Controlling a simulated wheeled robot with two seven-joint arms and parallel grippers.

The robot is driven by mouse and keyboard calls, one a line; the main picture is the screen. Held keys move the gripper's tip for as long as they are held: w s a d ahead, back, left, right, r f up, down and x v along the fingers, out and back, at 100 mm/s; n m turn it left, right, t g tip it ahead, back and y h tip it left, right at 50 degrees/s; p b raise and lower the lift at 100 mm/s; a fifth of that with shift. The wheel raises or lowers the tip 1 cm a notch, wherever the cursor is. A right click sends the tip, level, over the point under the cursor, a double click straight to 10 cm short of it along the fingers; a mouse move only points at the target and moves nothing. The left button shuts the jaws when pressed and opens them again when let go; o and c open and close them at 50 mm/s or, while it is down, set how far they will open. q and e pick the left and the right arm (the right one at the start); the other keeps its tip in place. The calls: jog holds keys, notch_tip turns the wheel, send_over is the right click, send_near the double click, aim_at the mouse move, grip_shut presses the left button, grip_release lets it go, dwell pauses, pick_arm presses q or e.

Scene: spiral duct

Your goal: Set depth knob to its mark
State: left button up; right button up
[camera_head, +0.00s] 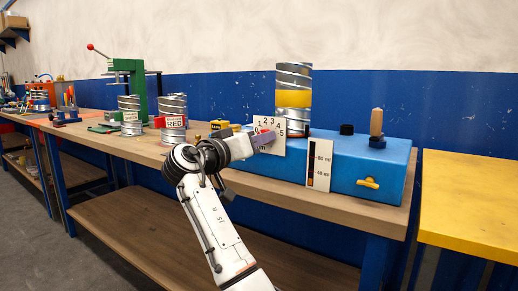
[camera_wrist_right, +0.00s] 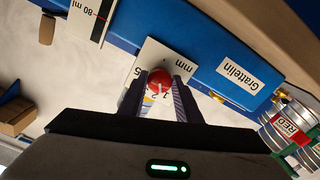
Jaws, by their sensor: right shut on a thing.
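The depth knob is a red round knob (camera_wrist_right: 159,80) on a white dial plate (camera_wrist_right: 146,62) marked "mm", on the front of a blue machine (camera_head: 355,165). In the head view the plate (camera_head: 283,147) shows figures from 0 to 5. My right gripper (camera_wrist_right: 160,84) has its two dark fingers on either side of the knob and is shut on it. In the head view my right gripper (camera_head: 265,140) covers much of the dial's lower left. Where the knob's pointer stands against the scale I cannot tell. My left gripper is not in view.
A white ml gauge (camera_head: 319,165) and a yellow wing handle (camera_head: 368,183) are on the machine's front. A spiral duct with a yellow band (camera_head: 293,98) stands above the dial. More ducts (camera_head: 173,118) and a green press (camera_head: 137,85) stand left along the bench.

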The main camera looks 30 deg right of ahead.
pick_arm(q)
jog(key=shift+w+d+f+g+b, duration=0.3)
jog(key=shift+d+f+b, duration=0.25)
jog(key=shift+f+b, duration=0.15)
pick_arm(e)
jog(key=shift+f+m, duration=0.1)
jog(key=shift+m, duration=1.4)
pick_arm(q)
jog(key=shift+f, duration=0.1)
pick_arm(e)
jog(key=o, duration=1.1)
jog(key=shift+c, duration=0.2)
jog(key=shift+a, duration=0.1)
